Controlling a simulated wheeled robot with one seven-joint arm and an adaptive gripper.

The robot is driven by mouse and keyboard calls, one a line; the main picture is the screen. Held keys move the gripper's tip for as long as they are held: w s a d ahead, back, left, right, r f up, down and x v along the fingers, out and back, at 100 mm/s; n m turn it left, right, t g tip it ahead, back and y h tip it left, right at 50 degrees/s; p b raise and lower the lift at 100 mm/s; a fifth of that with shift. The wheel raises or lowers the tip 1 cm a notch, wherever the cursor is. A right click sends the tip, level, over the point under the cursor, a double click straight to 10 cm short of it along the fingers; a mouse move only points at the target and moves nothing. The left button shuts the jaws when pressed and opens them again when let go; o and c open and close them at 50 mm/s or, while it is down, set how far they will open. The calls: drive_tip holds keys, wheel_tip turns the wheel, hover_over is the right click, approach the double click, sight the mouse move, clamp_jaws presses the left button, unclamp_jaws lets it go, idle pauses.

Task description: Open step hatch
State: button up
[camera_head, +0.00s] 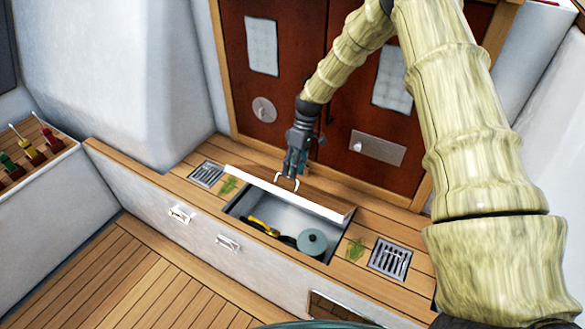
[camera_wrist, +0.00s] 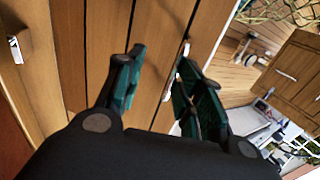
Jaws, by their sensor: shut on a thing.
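The step hatch lid (camera_head: 320,204) is raised, its pale face toward the head camera, behind an open compartment (camera_head: 268,204). A small metal handle (camera_head: 288,182) shows at the lid's upper edge. My gripper (camera_head: 293,171) points down at this edge and is shut on the handle. In the wrist view, my gripper (camera_wrist: 162,78) has its two dark green fingers spread apart in front of wooden planks (camera_wrist: 105,40), with a shiny metal piece (camera_wrist: 184,52) by the right finger. The exact finger contact is hidden.
The compartment holds a grey-green lidded pot (camera_head: 312,242) and a yellow-black item (camera_head: 262,226). Metal grates (camera_head: 206,174) and (camera_head: 390,258) flank it, as do green leaves (camera_head: 357,249). Red-brown doors (camera_head: 290,100) stand close behind my gripper. The wooden floor (camera_head: 130,275) in front is clear.

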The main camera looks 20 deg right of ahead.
idle(0.6)
drive_tip(key=v, duration=1.2)
drive_tip(key=shift+f, duration=0.1)
